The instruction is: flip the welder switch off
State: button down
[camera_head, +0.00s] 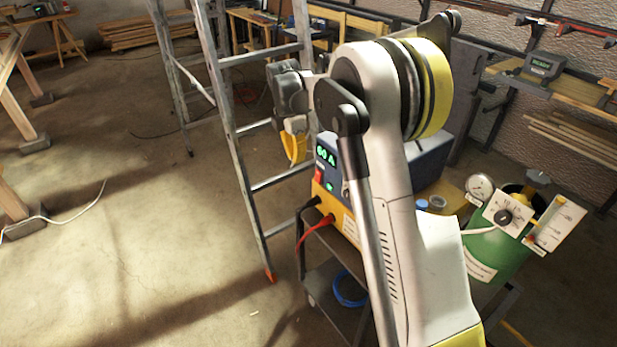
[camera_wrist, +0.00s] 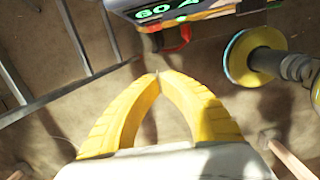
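The welder (camera_head: 341,215) is a blue and yellow box with a green display reading 60 A. A red switch (camera_head: 319,175) shows below the display on its front; I cannot tell its position. In the wrist view the welder's front (camera_wrist: 200,10) is cut off by the top edge, with the 60 A display lit and the switch not clearly seen. My gripper (camera_wrist: 157,74) has its yellow fingertips together with nothing between them. In the head view my gripper (camera_head: 294,148) is to the left of the welder's front, apart from it, near display height.
A metal stepladder (camera_head: 222,95) stands close behind and left of my gripper. A red cable (camera_head: 304,235) hangs from the welder's front above a dark cart (camera_head: 335,285). A green gas cylinder (camera_head: 495,252) with gauges stands at the right. The floor at left front is open.

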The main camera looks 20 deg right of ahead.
aim_at(318, 176)
jog(key=shift+w+d+f+n, duration=0.15)
jog(key=shift+w+f+n, duration=0.15)
jog(key=shift+f, duration=0.25)
jog(key=d+f+b, duration=0.1)
jog(key=f, duration=0.2)
jog(key=d+f+b, duration=0.2)
jog(key=f, duration=0.2)
jog(key=w+d+f+b, duration=0.1)
jog(key=d+f+b, duration=0.1)
jog(key=f, duration=0.1)
jog(key=shift+f, duration=0.25)
